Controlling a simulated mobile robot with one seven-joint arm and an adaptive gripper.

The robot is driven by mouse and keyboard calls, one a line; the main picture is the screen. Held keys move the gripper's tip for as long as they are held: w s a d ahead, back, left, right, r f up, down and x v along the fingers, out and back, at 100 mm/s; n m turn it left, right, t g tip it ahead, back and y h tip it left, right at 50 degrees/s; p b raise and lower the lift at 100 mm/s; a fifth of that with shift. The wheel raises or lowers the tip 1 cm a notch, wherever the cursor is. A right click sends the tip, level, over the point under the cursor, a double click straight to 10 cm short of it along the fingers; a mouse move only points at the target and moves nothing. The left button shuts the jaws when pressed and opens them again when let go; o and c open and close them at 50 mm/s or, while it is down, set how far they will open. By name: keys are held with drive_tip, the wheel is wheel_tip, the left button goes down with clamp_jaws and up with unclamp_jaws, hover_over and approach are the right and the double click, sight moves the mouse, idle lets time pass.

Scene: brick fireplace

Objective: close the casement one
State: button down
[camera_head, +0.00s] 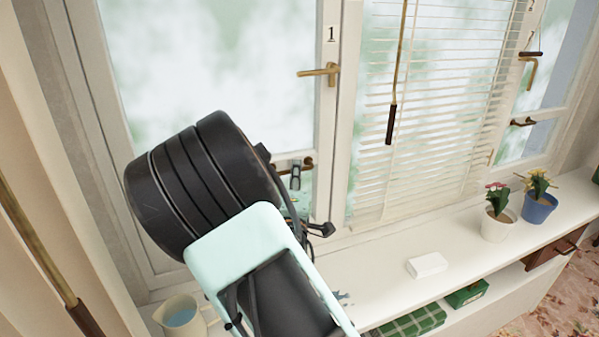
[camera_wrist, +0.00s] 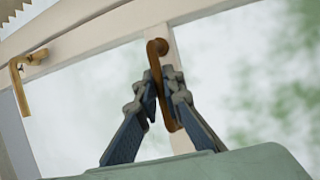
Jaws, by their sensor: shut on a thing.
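Casement one (camera_head: 331,70) is the white-framed left window with a "1" on its right stile. Its upper brass handle (camera_head: 318,72) lies roughly level, pointing left; the wrist view shows a brass handle (camera_wrist: 17,80) at the left. A darker bronze handle (camera_head: 308,163) sits lower, near the crossbar. My gripper (camera_head: 296,174) is at this lower handle. In the wrist view my gripper's fingers (camera_wrist: 164,88) are closed on either side of the bronze handle (camera_wrist: 156,48). My wrist covers the lower left of the pane. I cannot tell whether the casement stands slightly ajar.
A water jug (camera_head: 181,318) stands on the white sill (camera_head: 375,285) below my wrist. A white block (camera_head: 427,265) and potted flowers (camera_head: 495,222) are farther right. A blind (camera_head: 435,120) with a hanging wand (camera_head: 391,123) covers the middle window. A curtain (camera_head: 25,170) hangs left.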

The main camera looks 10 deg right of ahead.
drive_tip(key=shift+s+f, duration=0.15)
drive_tip(key=shift+f, duration=0.1)
drive_tip(key=c, duration=2.5)
unclamp_jaws()
drive_tip(key=shift+o, duration=0.9)
drive_tip(key=shift+s+r, duration=0.2)
drive_tip(key=shift+s, duration=0.1)
drive_tip(key=shift+w, duration=0.1)
drive_tip(key=v, duration=0.7)
drive_tip(key=shift+s, duration=0.25)
